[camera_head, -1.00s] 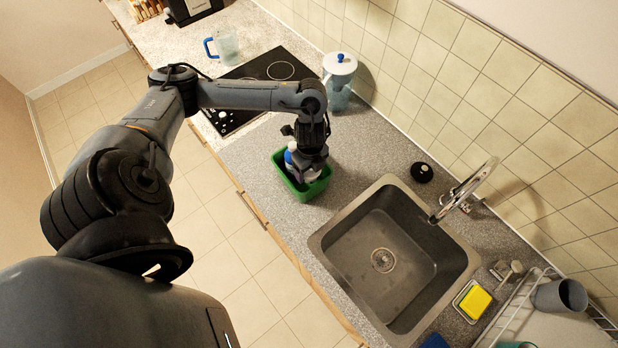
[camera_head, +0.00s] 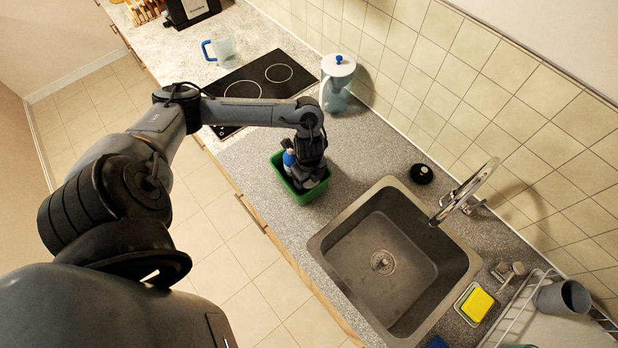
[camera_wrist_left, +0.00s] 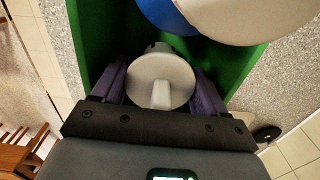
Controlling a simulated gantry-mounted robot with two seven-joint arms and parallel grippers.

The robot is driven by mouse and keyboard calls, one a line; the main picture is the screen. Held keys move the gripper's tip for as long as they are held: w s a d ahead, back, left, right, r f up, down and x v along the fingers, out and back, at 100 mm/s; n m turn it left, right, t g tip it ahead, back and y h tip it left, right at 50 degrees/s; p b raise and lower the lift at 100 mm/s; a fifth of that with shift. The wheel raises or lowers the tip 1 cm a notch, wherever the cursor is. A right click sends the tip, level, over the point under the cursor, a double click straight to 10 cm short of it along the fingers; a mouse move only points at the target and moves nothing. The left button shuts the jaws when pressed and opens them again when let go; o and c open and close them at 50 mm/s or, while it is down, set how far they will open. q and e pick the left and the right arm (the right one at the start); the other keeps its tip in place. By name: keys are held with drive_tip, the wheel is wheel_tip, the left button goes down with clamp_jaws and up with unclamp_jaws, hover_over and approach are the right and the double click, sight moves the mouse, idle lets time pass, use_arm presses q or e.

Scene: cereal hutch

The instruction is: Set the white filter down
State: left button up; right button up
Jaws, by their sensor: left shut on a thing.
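The white filter (camera_wrist_left: 160,82) is a pale round piece with a raised knob. In the left wrist view it sits between the two purple fingers of my left gripper (camera_wrist_left: 162,88), which is shut on it. In the head view my left gripper (camera_head: 308,178) reaches down into the green bin (camera_head: 300,199), and the arm largely hides the filter. The green bin's walls (camera_wrist_left: 92,35) surround the gripper and filter in the wrist view. Whether the filter touches the bin floor cannot be told. My right gripper is not in view.
A blue-and-white object (camera_head: 288,159) is beside the gripper in the bin. A white-lidded jug (camera_head: 337,83) stands behind, near the cooktop (camera_head: 262,84). The sink (camera_head: 385,262) is to the right, with a black round object (camera_head: 421,173) behind it. Counter near the bin is clear.

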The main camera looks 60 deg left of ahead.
use_arm(q)
drive_tip(key=shift+f, duration=0.5)
drive_tip(key=o, duration=0.8)
